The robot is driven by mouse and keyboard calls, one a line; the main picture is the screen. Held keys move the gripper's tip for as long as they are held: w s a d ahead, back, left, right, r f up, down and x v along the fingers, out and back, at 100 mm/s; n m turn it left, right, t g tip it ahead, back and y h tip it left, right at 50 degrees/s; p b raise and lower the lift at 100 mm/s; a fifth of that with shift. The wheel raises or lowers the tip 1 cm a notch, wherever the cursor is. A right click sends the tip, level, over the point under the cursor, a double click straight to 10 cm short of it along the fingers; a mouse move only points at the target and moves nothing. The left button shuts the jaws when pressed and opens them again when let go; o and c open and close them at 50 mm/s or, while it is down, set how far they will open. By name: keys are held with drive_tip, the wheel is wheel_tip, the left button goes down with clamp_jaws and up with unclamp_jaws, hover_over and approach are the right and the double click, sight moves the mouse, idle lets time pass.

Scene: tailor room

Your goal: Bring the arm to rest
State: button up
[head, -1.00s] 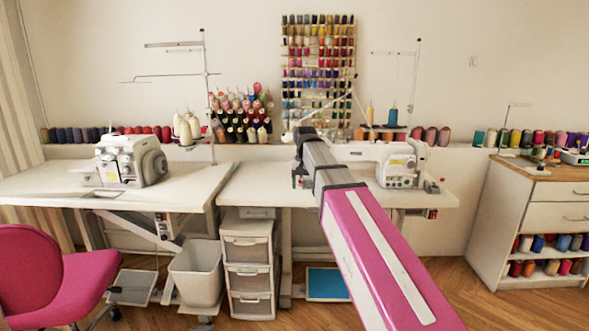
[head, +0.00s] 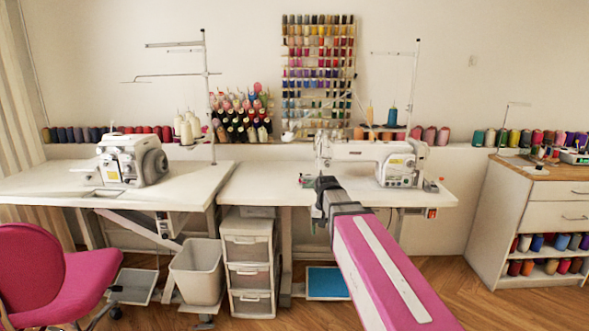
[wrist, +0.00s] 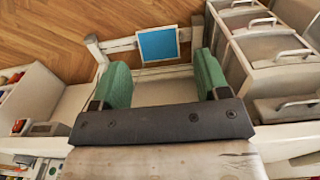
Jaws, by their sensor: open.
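My arm (head: 385,265), pink with a pale stripe and a dark end section, reaches from the lower right toward the front edge of the right sewing table (head: 255,185). Its far end is in front of that table, and the gripper's fingers cannot be made out in the head view. In the wrist view my gripper (wrist: 162,62) shows two green finger pads spread wide apart, with nothing between them. Beyond them are the blue pedal plate (wrist: 158,44) and part of the table's frame.
A white sewing machine (head: 395,165) stands on the right table, another (head: 130,160) on the left table. Below are a drawer unit (head: 248,265), a grey bin (head: 197,272) and the blue pedal plate. A pink chair (head: 45,270) is at left, a spool cabinet (head: 535,215) at right.

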drive_tip(key=s+d+f, duration=0.4)
drive_tip(key=s+f, duration=0.2)
drive_tip(key=f, duration=0.2)
drive_tip(key=s+d+f, duration=0.4)
drive_tip(key=s+f, duration=0.3)
drive_tip(key=f, duration=0.1)
drive_tip(key=shift+s+f, duration=0.15)
drive_tip(key=shift+s, duration=0.1)
